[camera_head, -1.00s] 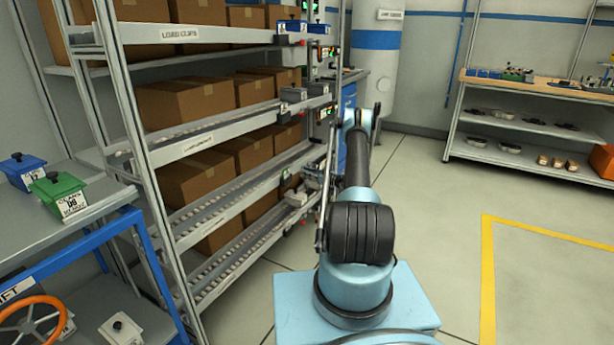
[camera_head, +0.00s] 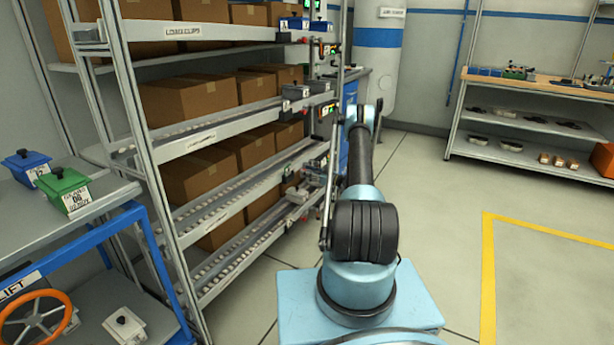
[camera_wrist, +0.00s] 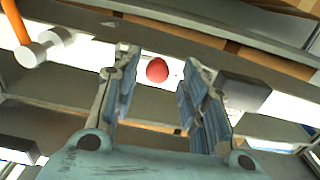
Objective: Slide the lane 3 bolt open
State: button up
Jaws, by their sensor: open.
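My gripper (camera_wrist: 160,88) is open in the wrist view, with its two fingers apart and nothing held between them. A round red knob (camera_wrist: 157,70) shows between the fingertips, in front of a pale metal rail. I cannot tell how far beyond the tips it is, or whether it belongs to the lane 3 bolt. In the head view the rack's lane-end fittings (camera_head: 300,195) are small and partly behind my arm. No lane 3 marking is readable there, and my fingers cannot be made out.
In the wrist view a grey block (camera_wrist: 243,92) lies right of the fingers, and a grey cylinder with an orange handle (camera_wrist: 45,47) is at upper left. The rack (camera_head: 205,137) holds cardboard boxes (camera_head: 190,100). A blue cart (camera_head: 150,255) stands at left. Floor at right is clear.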

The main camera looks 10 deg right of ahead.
jog(key=v, duration=1.1)
jog(key=shift+d, duration=0.2)
